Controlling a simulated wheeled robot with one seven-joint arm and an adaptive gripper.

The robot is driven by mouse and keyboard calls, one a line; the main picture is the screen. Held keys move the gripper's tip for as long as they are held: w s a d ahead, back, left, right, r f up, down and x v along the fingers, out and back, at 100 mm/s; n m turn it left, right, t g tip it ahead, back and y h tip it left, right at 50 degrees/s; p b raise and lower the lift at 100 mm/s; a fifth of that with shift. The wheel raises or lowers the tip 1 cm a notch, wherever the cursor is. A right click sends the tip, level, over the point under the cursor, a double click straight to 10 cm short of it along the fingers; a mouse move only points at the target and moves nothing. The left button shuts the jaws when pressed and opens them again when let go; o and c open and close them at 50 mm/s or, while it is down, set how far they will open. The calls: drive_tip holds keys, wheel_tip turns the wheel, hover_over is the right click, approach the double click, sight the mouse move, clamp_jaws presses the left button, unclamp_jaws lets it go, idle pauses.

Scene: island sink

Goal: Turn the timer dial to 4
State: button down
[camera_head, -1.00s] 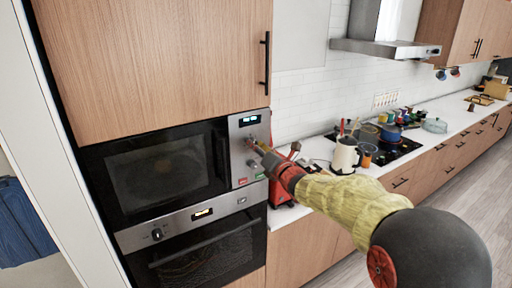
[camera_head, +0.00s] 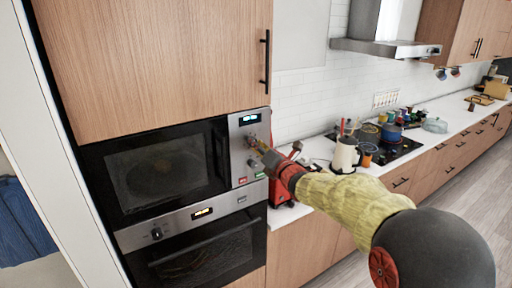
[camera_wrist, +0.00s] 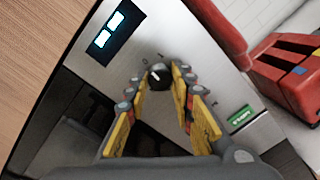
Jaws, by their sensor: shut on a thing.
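The microwave's control panel (camera_head: 240,125) is a steel strip with a lit display, two dials and two buttons. Small markings surround this dial, too small to read. In the head view, the fingers partly hide the gripped dial.
The microwave (camera_head: 165,170) is closed, with an oven (camera_head: 200,255) below it. A red appliance (camera_wrist: 290,75) stands close to the right of the panel. A kettle (camera_head: 345,155) and cookware stand farther along the counter. A wooden cabinet (camera_head: 150,60) is above.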

drive_tip(key=shift+f+n+g+y+p, duration=0.25)
drive_tip(key=shift+n+p, duration=2.15)
drive_tip(key=shift+n, duration=3.35)
drive_tip(key=shift+r+n+y+p, duration=0.1)
drive_tip(key=shift+n+y+p, duration=0.25)
drive_tip(key=shift+n+p, duration=3.75)
drive_tip(key=shift+f+n+g+y+p, duration=0.25)
drive_tip(key=shift+n+p, duration=0.4)
drive_tip(key=shift+n, duration=6.8)
drive_tip(key=shift+r, duration=0.1)
drive_tip(key=c, duration=1.8)
unclamp_jaws()
drive_tip(key=shift+c, duration=0.2)
drive_tip(key=shift+o, duration=1.1)
drive_tip(key=shift+o, duration=0.6)
drive_tip(key=shift+r, duration=0.15)
